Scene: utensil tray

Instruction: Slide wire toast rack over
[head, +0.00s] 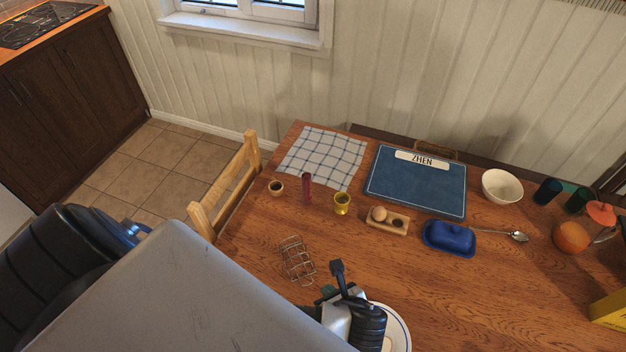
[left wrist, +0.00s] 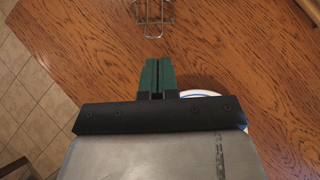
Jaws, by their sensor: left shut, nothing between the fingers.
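The wire toast rack (head: 297,260) stands on the wooden table, left of the table's middle. In the left wrist view, part of the rack (left wrist: 153,20) shows at the top edge and the rest is cut off. My left gripper (head: 326,291) is just to the near right of the rack in the head view. In the left wrist view its green fingers (left wrist: 157,64) are pressed together and empty, pointing at the rack with a small gap of bare wood between. My right gripper is not in view.
A plate (head: 402,324) lies partly under my left arm. A red shaker (head: 307,188), a yellow cup (head: 342,203), a wooden egg holder (head: 388,221) and a blue butter dish (head: 449,239) stand beyond the rack. A chair (head: 228,185) is at the table's left edge.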

